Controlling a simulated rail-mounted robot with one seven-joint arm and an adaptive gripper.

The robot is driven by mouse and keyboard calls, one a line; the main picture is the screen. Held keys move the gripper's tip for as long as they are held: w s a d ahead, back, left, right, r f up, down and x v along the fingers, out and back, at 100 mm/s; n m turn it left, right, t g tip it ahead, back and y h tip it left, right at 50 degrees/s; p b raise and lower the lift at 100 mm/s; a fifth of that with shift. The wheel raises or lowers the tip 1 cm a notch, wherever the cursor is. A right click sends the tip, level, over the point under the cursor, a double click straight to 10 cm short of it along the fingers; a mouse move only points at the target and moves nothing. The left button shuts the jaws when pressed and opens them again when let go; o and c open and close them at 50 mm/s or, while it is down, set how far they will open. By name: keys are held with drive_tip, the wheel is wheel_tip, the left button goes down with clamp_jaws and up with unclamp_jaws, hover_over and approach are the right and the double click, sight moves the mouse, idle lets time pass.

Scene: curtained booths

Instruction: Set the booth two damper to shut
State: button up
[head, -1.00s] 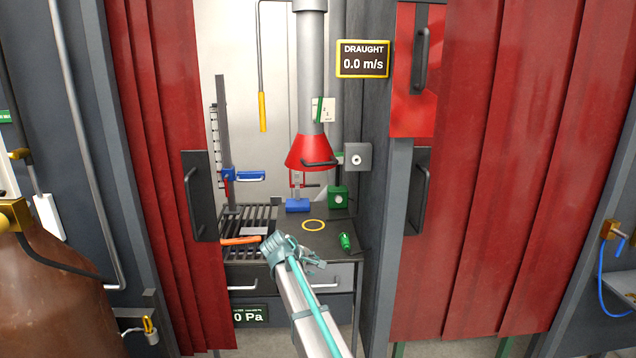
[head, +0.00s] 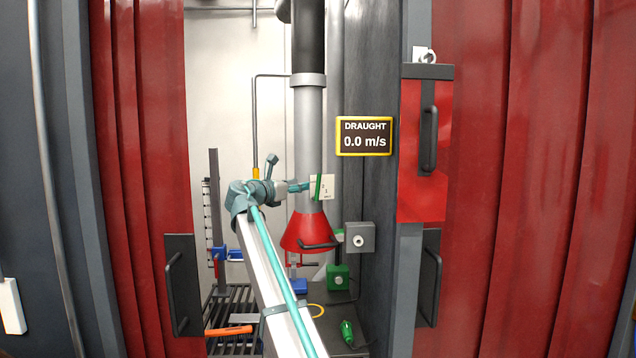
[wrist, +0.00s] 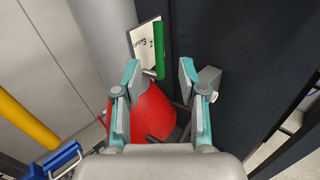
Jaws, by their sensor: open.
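The damper has a slim green lever (head: 318,188) on a pale marked plate (head: 328,187), on the grey duct (head: 308,120) above the red hood (head: 308,231). The lever stands nearly upright in the head view. My gripper (head: 302,187) is open at the left of the lever. In the wrist view my gripper (wrist: 160,78) has its fingers spread, with the green lever (wrist: 159,50) beyond the tips, roughly between them and nearer the left finger. No contact is clear. The plate's markings are too small to read surely.
A draught display (head: 364,136) reads 0.0 m/s. A grey box (head: 359,238) with a round knob sits right of the hood. A dark post (head: 374,200) bounds the booth on the right. Red curtains (head: 510,180) hang outside. A green bottle-like item (head: 347,332) lies on the bench.

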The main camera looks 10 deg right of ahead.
sight(318, 181)
drive_tip(key=p+x, duration=0.2)
drive_tip(key=x, duration=0.9)
drive_tip(key=shift+w+a+f, duration=0.1)
drive_tip(key=shift+f, duration=0.05)
clamp_jaws()
